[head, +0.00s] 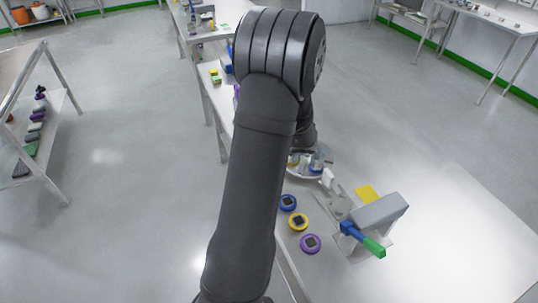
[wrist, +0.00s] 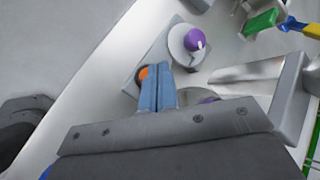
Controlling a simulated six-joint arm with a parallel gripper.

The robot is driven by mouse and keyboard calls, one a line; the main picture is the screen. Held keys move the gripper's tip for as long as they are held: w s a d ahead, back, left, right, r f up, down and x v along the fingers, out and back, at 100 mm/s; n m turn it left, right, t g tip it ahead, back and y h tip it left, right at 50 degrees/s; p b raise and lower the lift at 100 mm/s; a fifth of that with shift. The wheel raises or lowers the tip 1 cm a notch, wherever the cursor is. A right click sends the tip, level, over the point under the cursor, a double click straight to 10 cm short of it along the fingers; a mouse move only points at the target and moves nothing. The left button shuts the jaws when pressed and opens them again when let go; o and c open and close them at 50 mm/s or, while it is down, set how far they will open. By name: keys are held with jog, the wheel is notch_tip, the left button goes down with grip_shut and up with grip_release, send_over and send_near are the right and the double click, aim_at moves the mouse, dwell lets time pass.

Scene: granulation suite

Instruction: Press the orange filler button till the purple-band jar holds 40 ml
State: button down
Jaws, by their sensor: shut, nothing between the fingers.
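In the wrist view my gripper (wrist: 158,72) has its two blue fingers shut together with nothing between them. The orange button (wrist: 143,73) shows just left of the fingers, partly covered by them, on a grey plate (wrist: 128,88). Whether the fingers touch it I cannot tell. A purple knob-like part (wrist: 194,40) on a pale grey round body stands beyond the fingertips. Another purple piece (wrist: 208,100) is mostly hidden behind my gripper; I cannot tell which of these is the jar's band. No fill level is readable. My arm hides the button in the head view.
In the head view, blue (head: 288,202), yellow (head: 298,222) and purple (head: 310,243) ringed discs lie along the bench's left edge. A grey block (head: 380,211) with blue and green handles stands to their right, near a yellow square (head: 367,193). Clear vessels crowd beside my arm.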

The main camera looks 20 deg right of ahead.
jog(key=shift+r, duration=2.5)
jog(key=shift+r, duration=1.9)
jog(key=shift+f, duration=0.1)
